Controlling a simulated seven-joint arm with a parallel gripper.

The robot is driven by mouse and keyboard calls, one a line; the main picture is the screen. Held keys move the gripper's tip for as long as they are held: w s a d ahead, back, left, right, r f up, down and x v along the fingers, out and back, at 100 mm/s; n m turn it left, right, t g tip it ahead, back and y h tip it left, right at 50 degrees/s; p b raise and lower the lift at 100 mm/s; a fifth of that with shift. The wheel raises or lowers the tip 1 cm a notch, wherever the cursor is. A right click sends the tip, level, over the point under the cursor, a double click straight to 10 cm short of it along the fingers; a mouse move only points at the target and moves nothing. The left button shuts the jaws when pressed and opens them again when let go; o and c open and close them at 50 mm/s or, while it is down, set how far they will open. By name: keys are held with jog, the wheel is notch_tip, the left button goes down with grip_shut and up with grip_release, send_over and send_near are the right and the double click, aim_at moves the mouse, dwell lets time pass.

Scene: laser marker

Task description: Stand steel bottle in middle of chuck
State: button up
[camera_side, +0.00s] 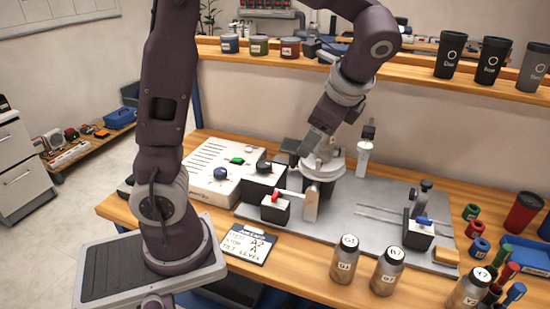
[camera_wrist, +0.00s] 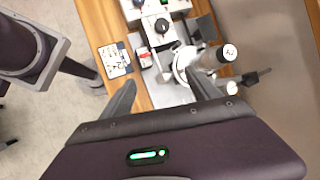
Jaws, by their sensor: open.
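The steel bottle (camera_wrist: 228,52), its round cap marked A2, shows in the wrist view at the chuck (camera_wrist: 181,68). It seems upright with its base inside the chuck's ring; I cannot tell whether it is exactly centred. In the side view the chuck (camera_side: 322,172) is a pale round fixture on the grey plate, and my gripper hides most of the bottle. My gripper (camera_side: 318,143) is close above the chuck there. In the wrist view my gripper (camera_wrist: 162,85) has its fingers spread with nothing between them, and the bottle is beyond the right finger.
Several other capped bottles stand at the front, such as one marked G1 (camera_side: 344,260). A control box (camera_side: 215,172) is left of the chuck and a slim white post (camera_side: 364,158) right of it. A clipboard (camera_side: 247,243) lies in front. The plate's right middle is fairly clear.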

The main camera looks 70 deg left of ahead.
jog(key=s+d+r+n+t+h, duration=0.1)
jog(key=s+d+n+t+h, duration=0.2)
jog(key=s, duration=0.4)
jog(key=s+d+n+t+h, duration=0.2)
jog(key=s+d+n+h, duration=0.1)
jog(key=s+d+n, duration=0.3)
jog(key=shift+s+r+n+t, duration=0.4)
jog(key=shift+s, duration=0.85)
jog(key=shift+a, duration=0.1)
jog(key=shift+c, duration=0.4)
